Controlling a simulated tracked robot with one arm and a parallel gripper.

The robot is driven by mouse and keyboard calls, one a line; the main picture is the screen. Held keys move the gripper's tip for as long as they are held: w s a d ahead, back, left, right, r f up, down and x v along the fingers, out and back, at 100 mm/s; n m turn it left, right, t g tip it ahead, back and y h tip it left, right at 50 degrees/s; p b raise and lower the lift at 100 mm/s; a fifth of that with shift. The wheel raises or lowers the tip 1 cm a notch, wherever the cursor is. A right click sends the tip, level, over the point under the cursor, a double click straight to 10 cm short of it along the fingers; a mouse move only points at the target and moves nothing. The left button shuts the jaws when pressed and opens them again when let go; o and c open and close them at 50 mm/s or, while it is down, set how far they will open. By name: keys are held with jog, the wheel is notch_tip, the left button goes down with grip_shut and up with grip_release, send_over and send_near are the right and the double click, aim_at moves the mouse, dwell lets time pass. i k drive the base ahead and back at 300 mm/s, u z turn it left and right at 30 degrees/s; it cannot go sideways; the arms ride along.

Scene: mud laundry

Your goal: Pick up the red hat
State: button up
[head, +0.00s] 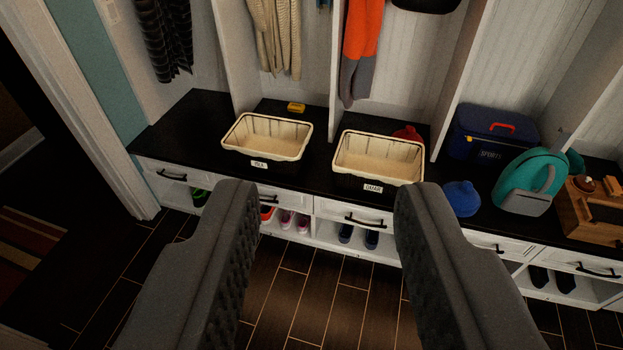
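The red hat (407,133) lies on the black bench top behind the right-hand cream basket (378,157). The basket's back rim hides most of it, so only its top shows. My gripper (325,205) is open and empty in the foreground, its two dark grey fingers spread wide apart. The gripper is in front of the bench, well short of the hat, and touches nothing that I can see.
A second cream basket (267,137) and a yellow object (296,107) are to the left. To the right are a blue cap (461,198), a navy box (490,135), a teal backpack (530,182) and a wooden box (597,212). Clothes hang above; white dividers separate the cubbies.

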aim_at(410, 134)
jog(key=u, duration=0.1)
jog(key=i, duration=1)
jog(key=z, duration=0.1)
